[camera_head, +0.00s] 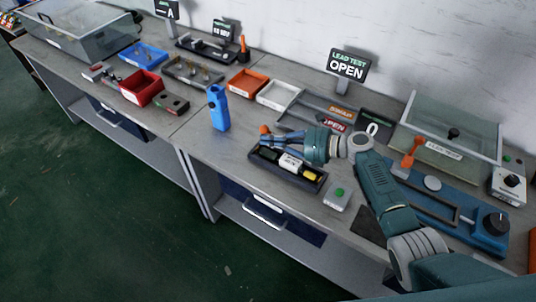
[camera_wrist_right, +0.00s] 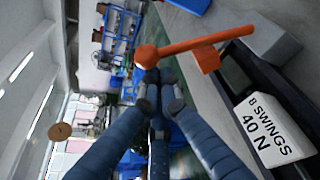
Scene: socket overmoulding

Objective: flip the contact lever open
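The contact lever (camera_wrist_right: 195,46) is an orange bar with a round orange knob, seen across the top of the right wrist view. Its knob (camera_head: 265,129) shows in the head view at the left end of a black fixture (camera_head: 312,185). My right gripper (camera_head: 272,140) reaches in from the right, just above this fixture. In the right wrist view its blue fingers (camera_wrist_right: 156,76) converge and look shut, their tips right at the knob. The knob shows beyond the tips; whether they touch it is unclear. My left gripper is not in view.
A sign (camera_head: 348,65) reads "LEAD TEST OPEN". A blue upright device (camera_head: 218,108) stands left of the fixture. A grey box with a green button (camera_head: 338,194) is in front. A blue fixture (camera_head: 465,218) with another orange lever (camera_head: 411,151) is at right. Trays stand behind.

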